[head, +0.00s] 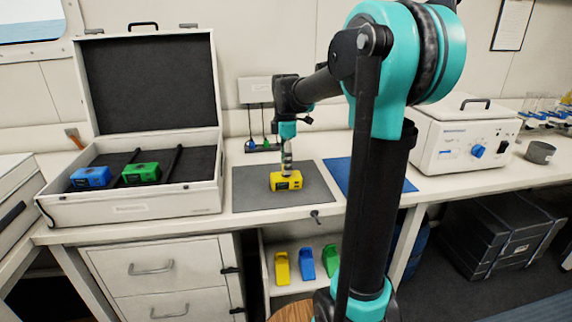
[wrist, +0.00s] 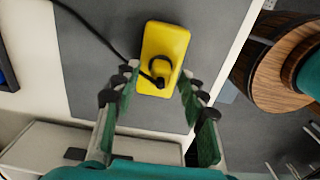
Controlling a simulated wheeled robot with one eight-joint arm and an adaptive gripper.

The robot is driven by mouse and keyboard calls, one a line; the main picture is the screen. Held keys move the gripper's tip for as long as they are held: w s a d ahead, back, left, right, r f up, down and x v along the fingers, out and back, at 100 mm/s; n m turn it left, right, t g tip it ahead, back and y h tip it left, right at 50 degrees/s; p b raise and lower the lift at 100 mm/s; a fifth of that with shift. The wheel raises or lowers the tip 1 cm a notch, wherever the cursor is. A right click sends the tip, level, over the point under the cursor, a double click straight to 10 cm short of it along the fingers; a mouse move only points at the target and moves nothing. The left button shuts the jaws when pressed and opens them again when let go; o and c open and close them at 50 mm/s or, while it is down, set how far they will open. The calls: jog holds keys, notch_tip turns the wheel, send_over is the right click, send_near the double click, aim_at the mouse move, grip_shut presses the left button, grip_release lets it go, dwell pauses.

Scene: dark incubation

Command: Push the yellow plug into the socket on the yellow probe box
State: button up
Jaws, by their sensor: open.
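The yellow probe box (head: 286,184) lies on the grey mat on the bench. It also shows in the wrist view (wrist: 168,40). The yellow plug (wrist: 161,72), with a dark tip and a black cable (wrist: 92,27), shows over the near half of the box. I cannot tell how deep it sits in the socket, which is hidden. My gripper (head: 287,168) points down just above the box. In the wrist view my gripper (wrist: 160,80) is open, with one finger on each side of the plug, and no clear contact shows.
An open case (head: 130,210) with a blue box (head: 90,177) and a green box (head: 141,173) stands to the left. A blue mat (head: 340,172) lies to the right, before a white instrument (head: 460,145). A small dark fitting (head: 315,214) is at the bench's front edge.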

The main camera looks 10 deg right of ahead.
notch_tip(320, 180, up, 12)
jog(key=shift+f, duration=0.2)
dwell(0.4)
